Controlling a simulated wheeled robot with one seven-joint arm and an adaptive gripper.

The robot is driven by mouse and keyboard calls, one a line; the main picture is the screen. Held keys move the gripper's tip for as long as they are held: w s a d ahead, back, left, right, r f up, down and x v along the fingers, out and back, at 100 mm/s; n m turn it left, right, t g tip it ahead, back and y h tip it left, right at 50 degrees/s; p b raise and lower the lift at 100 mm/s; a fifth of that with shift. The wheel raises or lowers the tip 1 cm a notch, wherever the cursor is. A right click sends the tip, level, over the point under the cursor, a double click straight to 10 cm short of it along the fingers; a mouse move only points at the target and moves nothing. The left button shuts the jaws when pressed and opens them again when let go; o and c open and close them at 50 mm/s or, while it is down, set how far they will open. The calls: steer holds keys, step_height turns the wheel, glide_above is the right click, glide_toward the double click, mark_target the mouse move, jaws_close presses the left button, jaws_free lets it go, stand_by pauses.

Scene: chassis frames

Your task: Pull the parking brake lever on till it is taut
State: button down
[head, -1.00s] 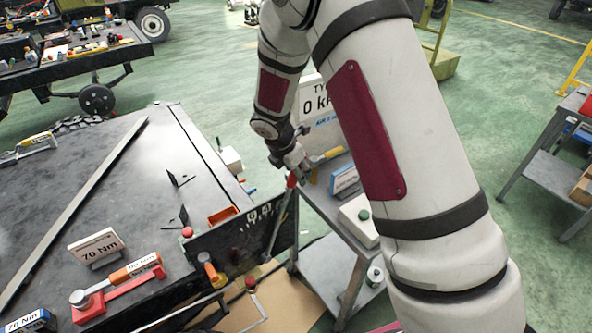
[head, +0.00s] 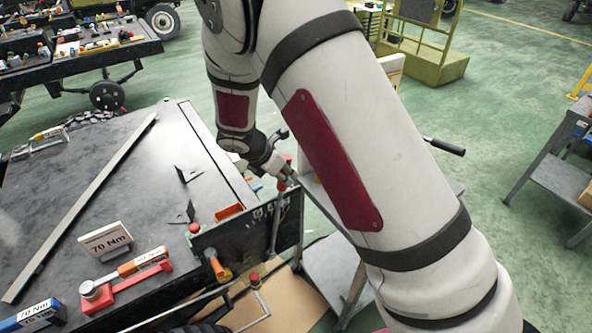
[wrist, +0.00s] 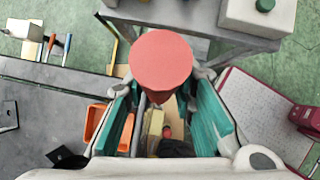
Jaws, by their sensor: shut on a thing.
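The parking brake lever is a thin grey bar (head: 275,225) with a red grip (head: 282,186) at its top. It stands nearly upright in the head view, beside the dark plate (head: 232,240) at the chassis end. My gripper (head: 286,176) is shut on the lever at its red grip. In the wrist view the round red grip end (wrist: 160,62) fills the space between the green-padded fingers (wrist: 165,108). The shaft below is mostly hidden there. I cannot see whether any cable is taut.
A grey trolley (head: 325,205) stands just right of the lever, partly hidden by my arm. The chassis top (head: 130,180) carries a 70 Nm sign (head: 107,240), a red-and-orange tool (head: 125,279) and an orange tray (head: 228,212).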

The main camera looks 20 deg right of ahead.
steer(key=s+a+t+h, duration=0.1)
steer(key=s+a+h, duration=0.1)
steer(key=a, duration=0.7)
steer(key=shift+s+r+h, duration=0.15)
steer(key=shift+s+h, duration=0.25)
steer(key=shift+s, duration=0.15)
steer(key=shift+a, duration=0.1)
steer(key=c, duration=1.3)
jaws_free()
steer(key=shift+c, duration=0.2)
steer(key=shift+r, duration=0.1)
steer(key=v, duration=1.2)
